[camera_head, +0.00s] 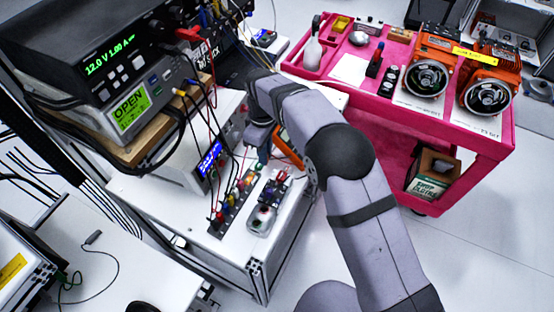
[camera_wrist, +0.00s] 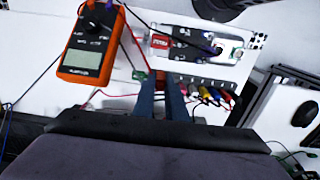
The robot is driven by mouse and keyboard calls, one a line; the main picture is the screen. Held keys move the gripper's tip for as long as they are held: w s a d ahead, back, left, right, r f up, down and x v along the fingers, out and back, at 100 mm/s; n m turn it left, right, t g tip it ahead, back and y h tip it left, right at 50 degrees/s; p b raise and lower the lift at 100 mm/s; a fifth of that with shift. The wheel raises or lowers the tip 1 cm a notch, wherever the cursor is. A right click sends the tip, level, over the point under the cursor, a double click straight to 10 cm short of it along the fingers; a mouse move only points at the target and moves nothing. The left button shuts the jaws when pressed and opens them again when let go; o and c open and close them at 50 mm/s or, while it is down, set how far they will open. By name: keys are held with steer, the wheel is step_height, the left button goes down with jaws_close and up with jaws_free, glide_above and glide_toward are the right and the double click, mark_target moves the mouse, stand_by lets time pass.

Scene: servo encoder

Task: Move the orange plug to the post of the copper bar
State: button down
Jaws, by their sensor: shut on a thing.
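My gripper (camera_wrist: 165,84) points down at the far end of a black strip of coloured plugs. Its two blue-grey fingers are close together, and a small orange-red piece, the orange plug (camera_wrist: 160,76), shows between their tips. In the head view my gripper (camera_head: 262,157) is partly hidden by my wrist, at the upper end of the strip (camera_head: 227,213). Whether the plug is seated in the strip or lifted cannot be told. I cannot make out the copper bar or its post clearly in either view.
An orange multimeter (camera_wrist: 87,48) lies left of my fingers in the wrist view. A board with a red module (camera_wrist: 160,42) lies beyond the strip. Several coloured plugs with wires (camera_wrist: 215,94) stand close right of my fingers. A blue-lit instrument (camera_head: 209,158) stands beside the strip.

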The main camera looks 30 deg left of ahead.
steer(key=shift+a+f+p, duration=0.15)
steer(key=shift+a+f, duration=0.2)
steer(key=shift+a, duration=0.6)
steer(key=shift+a+f+p, duration=0.1)
steer(key=shift+a+f, duration=0.25)
steer(key=shift+a, duration=0.55)
steer(key=shift+a+f+p, duration=0.15)
steer(key=shift+a+f, duration=0.2)
steer(key=shift+a, duration=0.6)
steer(key=shift+f, duration=0.25)
steer(key=shift+f+b, duration=2.35)
steer(key=shift+f, duration=1)
steer(key=shift+f+b, duration=0.15)
steer(key=shift+b, duration=0.25)
steer(key=c, duration=1.7)
jaws_free()
